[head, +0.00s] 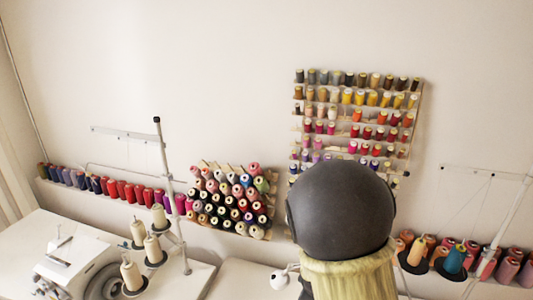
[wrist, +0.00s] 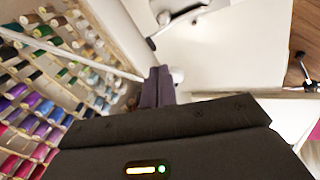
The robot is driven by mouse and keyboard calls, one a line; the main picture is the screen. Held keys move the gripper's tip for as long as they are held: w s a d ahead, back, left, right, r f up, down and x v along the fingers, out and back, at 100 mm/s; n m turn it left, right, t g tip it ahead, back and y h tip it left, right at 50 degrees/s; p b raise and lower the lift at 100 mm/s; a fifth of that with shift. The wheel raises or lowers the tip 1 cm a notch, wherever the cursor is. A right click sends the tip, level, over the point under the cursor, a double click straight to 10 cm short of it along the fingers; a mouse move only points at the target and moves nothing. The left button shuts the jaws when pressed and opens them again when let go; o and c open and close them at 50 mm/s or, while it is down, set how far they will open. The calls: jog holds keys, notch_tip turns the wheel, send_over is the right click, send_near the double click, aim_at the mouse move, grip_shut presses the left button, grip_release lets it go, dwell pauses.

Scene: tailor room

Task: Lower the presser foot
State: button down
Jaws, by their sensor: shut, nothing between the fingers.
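My gripper (wrist: 158,72) shows in the wrist view, its two dark fingers together and empty. Ahead of the fingers lies a white surface (wrist: 230,65). White machine parts with a dark curved lever (wrist: 178,18) are at the top of that view, apart from the fingertips. I cannot make out a presser foot in either view. In the head view a white sewing machine (head: 80,265) stands at the lower left, cut by the bottom edge. My arm fills the lower right middle of the head view, and my gripper is not seen there.
Racks of thread spools (head: 355,110) hang on the wall, with a lower one (head: 232,200) to the left. A thread stand pole (head: 170,190) rises beside cream cones (head: 131,272). In the wrist view, spools (wrist: 40,100) and a pale rod (wrist: 75,55) lie left of the fingers.

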jog(key=s+r+m+g, duration=0.1)
jog(key=s+r+m, duration=0.2)
jog(key=s+m, duration=0.2)
jog(key=s+d+r+m+g+y, duration=0.1)
jog(key=s+r+m+g, duration=0.1)
jog(key=s+m, duration=0.4)
jog(key=shift+s+d+r+y, duration=0.15)
jog(key=shift+s+r+y, duration=0.15)
jog(key=shift+s+r, duration=0.2)
jog(key=c, duration=1.4)
grip_release()
jog(key=shift+c, duration=0.2)
notch_tip(320, 180, down, 14)
jog(key=n+g+h+b, duration=0.45)
jog(key=n+h, duration=0.35)
jog(key=n, duration=1.4)
jog(key=w+a+f+n+t+h+b, duration=0.1)
jog(key=w+a+n+t, duration=0.4)
jog(key=n, duration=0.7)
jog(key=w+a+f+n+t+h+b, duration=0.1)
jog(key=w+a+f+n+t, duration=0.3)
jog(key=n+t, duration=0.5)
jog(key=a+n+b, duration=0.1)
jog(key=a+n, duration=0.1)
jog(key=n, duration=0.1)
jog(key=shift+w+a+h, duration=0.15)
jog(key=shift+w+h, duration=0.2)
jog(key=shift+h, duration=0.05)
